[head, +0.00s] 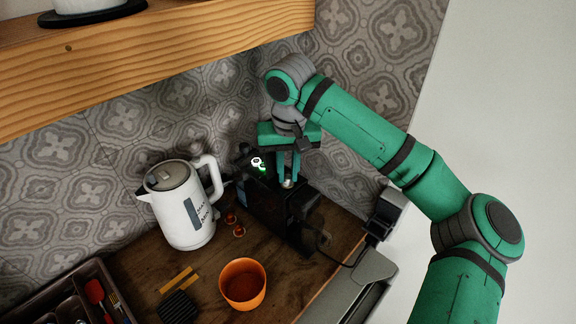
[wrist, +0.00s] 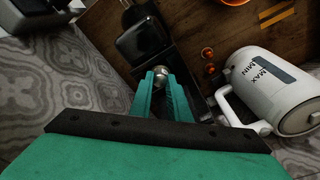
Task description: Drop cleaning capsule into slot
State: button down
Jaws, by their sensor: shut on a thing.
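My gripper (head: 288,181) points down over the black coffee machine (head: 268,206) at the back of the counter. Its fingers are shut on a small silvery capsule (head: 287,184), which also shows at the fingertips in the wrist view (wrist: 160,73). The capsule is just above or at the top of the machine; I cannot tell whether it touches. A white and green lit mark (head: 258,163) shows on the machine's top, left of the fingers. The slot itself is not clearly visible. In the wrist view, the machine (wrist: 145,42) lies beyond the fingertips.
A white kettle (head: 184,216) stands left of the machine. Two small orange capsules (head: 239,231) sit between them. An orange bowl (head: 242,303) is in front. A cutlery tray (head: 66,285) is at the left. A wooden shelf (head: 150,60) hangs above, left of my arm.

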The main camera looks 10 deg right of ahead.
jog(key=shift+f, duration=0.15)
jog(key=c, duration=1.6)
grip_release()
jog(key=r, duration=0.3)
jog(key=s+r, duration=0.1)
jog(key=r, duration=0.6)
jog(key=shift+s+r, duration=0.15)
jog(key=shift+r, duration=0.25)
jog(key=shift+f, duration=0.1)
